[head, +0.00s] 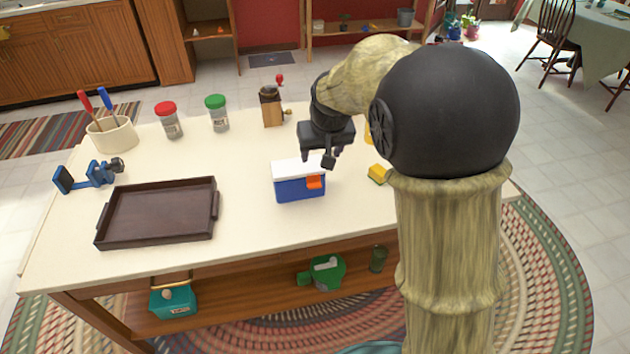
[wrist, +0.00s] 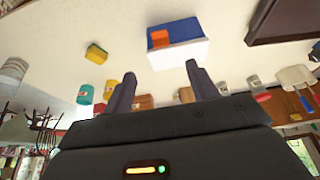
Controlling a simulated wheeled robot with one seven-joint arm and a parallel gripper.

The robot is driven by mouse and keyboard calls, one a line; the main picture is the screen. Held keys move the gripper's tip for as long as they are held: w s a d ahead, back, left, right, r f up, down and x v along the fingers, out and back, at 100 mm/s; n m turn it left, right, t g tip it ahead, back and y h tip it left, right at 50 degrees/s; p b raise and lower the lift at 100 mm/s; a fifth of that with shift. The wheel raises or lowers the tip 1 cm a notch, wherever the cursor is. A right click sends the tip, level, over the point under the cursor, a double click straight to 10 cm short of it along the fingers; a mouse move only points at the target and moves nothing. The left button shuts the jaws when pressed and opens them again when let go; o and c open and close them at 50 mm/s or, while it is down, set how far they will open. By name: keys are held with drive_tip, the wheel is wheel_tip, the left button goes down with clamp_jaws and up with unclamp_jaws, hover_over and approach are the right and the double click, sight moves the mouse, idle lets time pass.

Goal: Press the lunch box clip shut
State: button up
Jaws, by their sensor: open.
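The lunch box (head: 290,188) stands on the cream table, with a blue body and a white lid. Its orange clip (head: 315,182) is on the front near the right end. Whether the clip lies flush or stands out a little is hard to tell. In the wrist view, the picture is upside down and shows the lunch box (wrist: 186,52) with its clip (wrist: 160,38) beyond the fingers. My gripper (head: 317,158) is above the box's right part. Its two fingers are apart in the wrist view (wrist: 158,88), with nothing held between them.
A dark brown tray (head: 160,240) lies left of the box. A yellow sponge-like block (head: 379,174) is to the right. A wooden grinder (head: 271,108), two jars (head: 217,114) and a utensil crock (head: 112,136) stand behind. A blue clamp-like tool (head: 88,176) sits at left.

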sight(314, 184)
drive_tip(key=x, duration=1.7)
drive_tip(key=shift+s+b, duration=0.1)
drive_tip(key=shift+b, duration=0.25)
drive_tip(key=c, duration=1)
drive_tip(key=shift+f+b, duration=0.15)
drive_tip(key=shift+b, duration=0.25)
drive_tip(key=shift+t+b, duration=0.3)
drive_tip(key=shift+b, duration=0.25)
drive_tip(key=o, duration=1)
